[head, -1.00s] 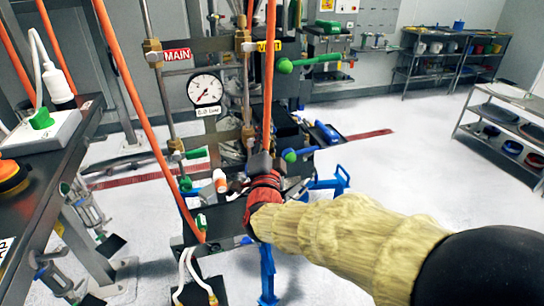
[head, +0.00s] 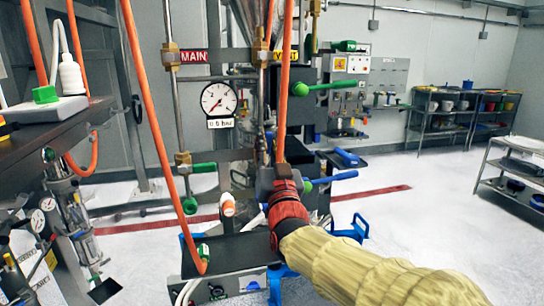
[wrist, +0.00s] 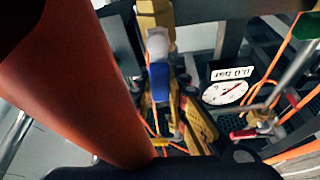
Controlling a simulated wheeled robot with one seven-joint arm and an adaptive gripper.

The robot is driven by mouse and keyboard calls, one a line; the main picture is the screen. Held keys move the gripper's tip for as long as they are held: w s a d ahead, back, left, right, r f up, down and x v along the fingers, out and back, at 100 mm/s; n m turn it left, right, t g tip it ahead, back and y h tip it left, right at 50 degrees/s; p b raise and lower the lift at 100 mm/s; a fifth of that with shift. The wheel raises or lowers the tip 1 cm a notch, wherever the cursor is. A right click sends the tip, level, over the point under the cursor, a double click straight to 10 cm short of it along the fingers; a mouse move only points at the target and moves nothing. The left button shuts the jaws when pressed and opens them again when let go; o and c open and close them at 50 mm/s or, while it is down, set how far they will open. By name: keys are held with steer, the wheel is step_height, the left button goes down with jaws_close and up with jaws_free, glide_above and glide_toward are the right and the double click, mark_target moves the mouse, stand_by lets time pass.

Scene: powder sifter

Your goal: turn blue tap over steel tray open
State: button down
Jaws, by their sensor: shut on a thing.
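The blue tap (head: 335,178) shows in the head view as a lever with a round end, just right of my gripper (head: 276,182). In the wrist view a blue part (wrist: 158,80) lies near the middle, beside yellow parts. My gripper is shut at the tap, but its dark fingers hide the exact contact, and I cannot make out the jaws clearly. A thick orange hose (head: 284,80) runs down to my gripper in the head view. It fills the left of the wrist view (wrist: 80,85). I cannot make out a steel tray for certain.
A pressure gauge (head: 219,99) and a green lever (head: 330,86) sit on the frame above. Another orange hose (head: 150,110) hangs at left. A dark bench (head: 50,135) stands at the left edge. Open floor lies to the right, before the shelves (head: 465,115).

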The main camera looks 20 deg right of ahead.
steer(key=shift+a+f+n+y+b, duration=0.1)
steer(key=shift+a+n+y+b, duration=0.3)
steer(key=shift+n+y+b, duration=0.55)
steer(key=shift+n+h, duration=0.25)
steer(key=shift+h, duration=0.1)
steer(key=c, duration=1.8)
jaws_free()
steer(key=shift+o, duration=0.4)
steer(key=v, duration=1.2)
